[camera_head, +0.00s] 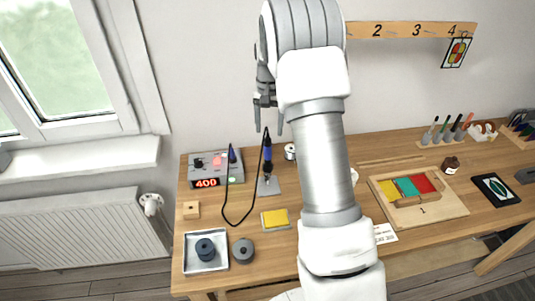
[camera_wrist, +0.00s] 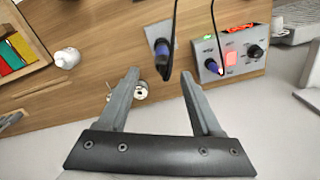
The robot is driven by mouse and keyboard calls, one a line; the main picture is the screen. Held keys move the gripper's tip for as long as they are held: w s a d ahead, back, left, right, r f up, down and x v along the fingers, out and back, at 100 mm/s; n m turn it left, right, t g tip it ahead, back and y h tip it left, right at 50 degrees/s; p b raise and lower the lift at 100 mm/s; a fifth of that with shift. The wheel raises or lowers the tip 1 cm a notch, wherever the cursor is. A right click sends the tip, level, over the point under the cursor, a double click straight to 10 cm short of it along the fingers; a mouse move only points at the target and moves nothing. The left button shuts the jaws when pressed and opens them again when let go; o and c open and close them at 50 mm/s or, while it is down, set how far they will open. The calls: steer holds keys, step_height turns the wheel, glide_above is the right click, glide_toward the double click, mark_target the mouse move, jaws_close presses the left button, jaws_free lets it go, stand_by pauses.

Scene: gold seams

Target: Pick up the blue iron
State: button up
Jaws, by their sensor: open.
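The blue iron (camera_head: 268,157) stands upright in a small grey stand (camera_head: 269,186) on the wooden table, its black cord rising from its top. In the wrist view the blue iron (camera_wrist: 162,56) shows just beyond the gap between the fingertips. My gripper (camera_head: 268,128) is open and empty, with its fingers pointing down above the iron. It also shows in the wrist view (camera_wrist: 160,74). Whether the fingertips reach down beside the iron's top or cord is hard to tell.
A grey station (camera_head: 216,180) reading 400 stands left of the iron; a blue plug-like piece (camera_wrist: 213,67) shows on it. The cord loops over the table. A yellow sponge (camera_head: 275,219), a white tray (camera_head: 188,260) and a wooden box (camera_head: 450,209) are nearby. A wall lies behind.

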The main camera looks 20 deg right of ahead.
mark_target(269, 139)
step_height(269, 139, down, 6)
steer(key=shift+r+p, duration=0.2)
steer(key=shift+p, duration=0.15)
steer(key=shift+a+f+p, duration=0.2)
steer(key=shift+f+p, duration=0.6)
steer(key=shift+f, duration=2)
jaws_close()
